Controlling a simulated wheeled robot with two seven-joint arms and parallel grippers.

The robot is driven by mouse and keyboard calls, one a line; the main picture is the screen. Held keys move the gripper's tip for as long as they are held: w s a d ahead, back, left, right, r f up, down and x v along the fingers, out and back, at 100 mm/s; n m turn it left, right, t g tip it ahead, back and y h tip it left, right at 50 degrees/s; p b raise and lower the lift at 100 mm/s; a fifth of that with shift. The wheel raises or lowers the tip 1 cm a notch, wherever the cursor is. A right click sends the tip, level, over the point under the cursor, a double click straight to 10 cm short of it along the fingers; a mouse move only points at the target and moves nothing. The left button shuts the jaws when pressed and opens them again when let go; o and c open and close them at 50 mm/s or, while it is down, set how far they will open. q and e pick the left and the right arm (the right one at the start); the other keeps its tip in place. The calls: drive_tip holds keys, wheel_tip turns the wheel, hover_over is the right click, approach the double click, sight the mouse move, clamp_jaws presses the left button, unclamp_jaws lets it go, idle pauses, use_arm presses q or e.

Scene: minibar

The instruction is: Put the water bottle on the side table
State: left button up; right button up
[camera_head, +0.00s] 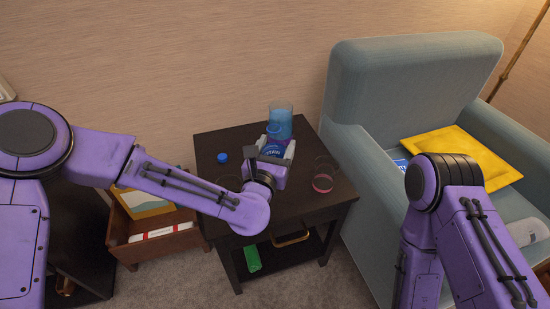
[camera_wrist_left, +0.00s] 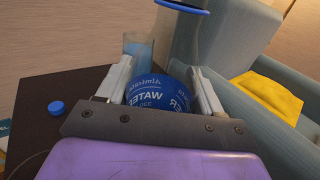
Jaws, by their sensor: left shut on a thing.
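The water bottle (camera_head: 273,148) has a blue label and appears over the dark side table (camera_head: 210,192) in the head view. My left gripper (camera_head: 273,158) is shut on it, with one finger on each side. In the left wrist view, the bottle's blue WATER label (camera_wrist_left: 158,95) sits between the two fingertips (camera_wrist_left: 162,88). Whether its base touches the tabletop is hidden by my gripper. My right arm (camera_head: 450,220) is at the right, in front of the armchair, but its gripper is not seen.
A blue armchair (camera_head: 365,160) with a yellow cushion (camera_head: 460,155) stands right. A wooden rack (camera_head: 150,248) stands left.

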use_arm(q)
drive_tip(key=w+f, duration=0.1)
drive_tip(key=f, duration=0.2)
drive_tip(key=w+f+b, duration=0.1)
drive_tip(key=w+f, duration=0.1)
drive_tip(key=f, duration=0.1)
drive_tip(key=w+f, duration=0.2)
drive_tip(key=f, duration=0.1)
drive_tip(key=shift+w+d+f+b, duration=0.15)
drive_tip(key=shift+b, duration=0.2)
drive_tip(key=shift+f, duration=0.15)
drive_tip(key=o, duration=0.8)
drive_tip(key=shift+o, duration=0.2)
